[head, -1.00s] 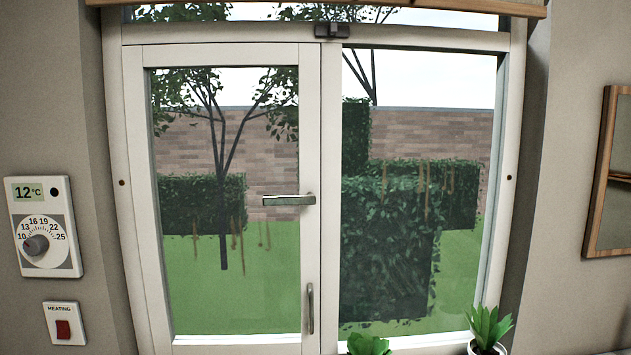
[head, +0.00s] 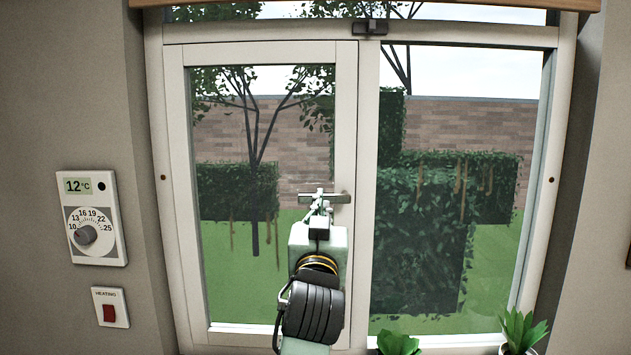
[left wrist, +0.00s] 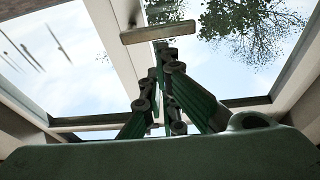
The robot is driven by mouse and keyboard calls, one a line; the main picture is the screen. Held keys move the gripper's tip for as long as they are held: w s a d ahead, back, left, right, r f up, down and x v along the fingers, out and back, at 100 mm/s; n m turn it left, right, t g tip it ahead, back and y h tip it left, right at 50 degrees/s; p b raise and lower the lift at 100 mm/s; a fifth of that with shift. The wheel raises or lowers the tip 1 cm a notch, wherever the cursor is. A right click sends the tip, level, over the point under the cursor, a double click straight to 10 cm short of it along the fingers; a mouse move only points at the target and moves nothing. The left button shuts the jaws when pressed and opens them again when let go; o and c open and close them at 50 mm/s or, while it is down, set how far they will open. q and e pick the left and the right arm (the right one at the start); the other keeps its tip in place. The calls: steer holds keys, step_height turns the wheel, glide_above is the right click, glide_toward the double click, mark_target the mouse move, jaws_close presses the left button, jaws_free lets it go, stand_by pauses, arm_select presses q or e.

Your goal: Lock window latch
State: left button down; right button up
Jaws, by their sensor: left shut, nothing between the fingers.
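The window latch is a metal lever handle (head: 338,198) on the right stile of the left window sash (head: 347,120). It lies horizontal, pointing left. My left gripper (head: 320,200) is in front of the lever in the head view and hides part of it. In the left wrist view the fingers (left wrist: 160,52) are together and empty, with the lever bar (left wrist: 158,33) just beyond their tips. Whether they touch it I cannot tell. The sash looks closed in its frame. The lower vertical pull handle is hidden behind my left arm. My right gripper is not in view.
A small dark catch (head: 370,28) sits at the top of the frame. A thermostat (head: 92,218) and a red heating switch (head: 110,307) are on the left wall. Potted plants (head: 521,330) stand at the sill below right.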

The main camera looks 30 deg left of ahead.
arm_select(q)
steer(key=shift+n+y, duration=0.7)
steer(key=r, duration=0.1)
steer(key=s+r, duration=0.1)
steer(key=r, duration=0.1)
steer(key=s+r, duration=0.1)
steer(key=shift+s+a+r, duration=0.15)
steer(key=shift+a+r, duration=0.05)
steer(key=shift+a, duration=0.2)
steer(key=p+x, duration=0.6)
steer(key=x, duration=0.5)
steer(key=f, duration=0.1)
steer(key=f+p, duration=0.1)
steer(key=f, duration=0.2)
steer(key=shift+s+d+f, duration=0.1)
steer(key=shift+s+d, duration=0.25)
